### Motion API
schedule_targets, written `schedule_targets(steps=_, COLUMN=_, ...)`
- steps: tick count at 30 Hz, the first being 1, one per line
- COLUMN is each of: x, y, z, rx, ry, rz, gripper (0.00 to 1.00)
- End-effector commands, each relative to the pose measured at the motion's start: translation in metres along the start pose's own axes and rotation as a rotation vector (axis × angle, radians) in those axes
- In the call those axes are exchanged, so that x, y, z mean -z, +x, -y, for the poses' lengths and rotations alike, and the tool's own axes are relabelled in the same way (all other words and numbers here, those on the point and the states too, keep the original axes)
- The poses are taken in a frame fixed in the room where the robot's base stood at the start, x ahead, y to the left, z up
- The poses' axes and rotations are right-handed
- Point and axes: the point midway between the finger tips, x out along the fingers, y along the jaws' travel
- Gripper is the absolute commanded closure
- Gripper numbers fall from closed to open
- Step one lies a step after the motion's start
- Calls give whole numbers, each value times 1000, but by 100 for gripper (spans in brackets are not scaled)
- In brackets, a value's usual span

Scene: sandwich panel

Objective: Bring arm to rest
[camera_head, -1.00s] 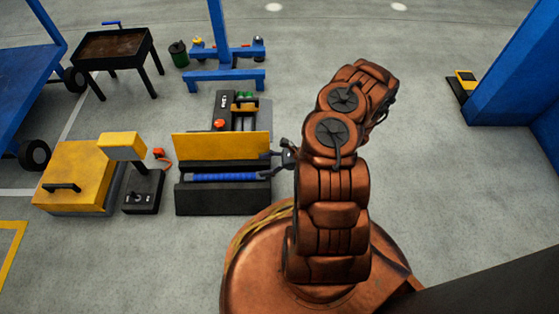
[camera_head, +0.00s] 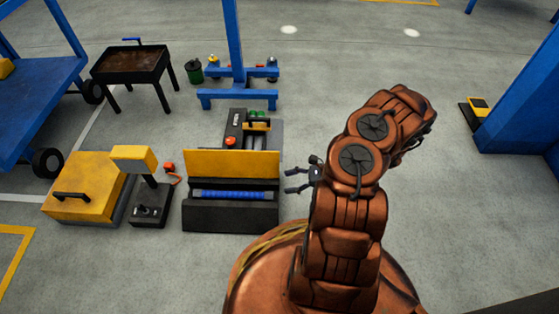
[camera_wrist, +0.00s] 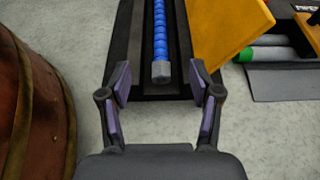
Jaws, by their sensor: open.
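My gripper (camera_head: 297,182) is open and empty in the head view, just right of a black trough-like stand with a yellow panel (camera_head: 232,164). My copper-coloured arm rises from its round base and bends above it. In the wrist view my gripper (camera_wrist: 161,92) shows two spread fingers with purple pads. Between and beyond the fingertips lies the near end of a blue ribbed bar (camera_wrist: 159,35) with a grey nut-like tip, resting in the black trough (camera_wrist: 128,45). The bar also shows in the head view (camera_head: 232,194).
A yellow case (camera_head: 85,190) and a black box with a yellow top (camera_head: 150,200) stand left of the trough. A red-buttoned device (camera_head: 234,135) is behind it. A blue post stand (camera_head: 236,90) is farther back.

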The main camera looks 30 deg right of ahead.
Motion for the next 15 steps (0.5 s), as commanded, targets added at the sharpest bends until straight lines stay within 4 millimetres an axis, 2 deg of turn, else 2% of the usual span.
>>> schedule_targets(steps=8, x=-6, y=0, z=1, rx=-5, ry=-8, rz=1, gripper=37)
schedule_targets(steps=11, x=-29, y=0, z=2, rx=-29, ry=-41, rz=5, gripper=37)
schedule_targets(steps=14, x=-72, y=0, z=3, rx=-76, ry=-106, rz=13, gripper=37)
schedule_targets(steps=15, x=-93, y=0, z=4, rx=-101, ry=-141, rz=16, gripper=37)
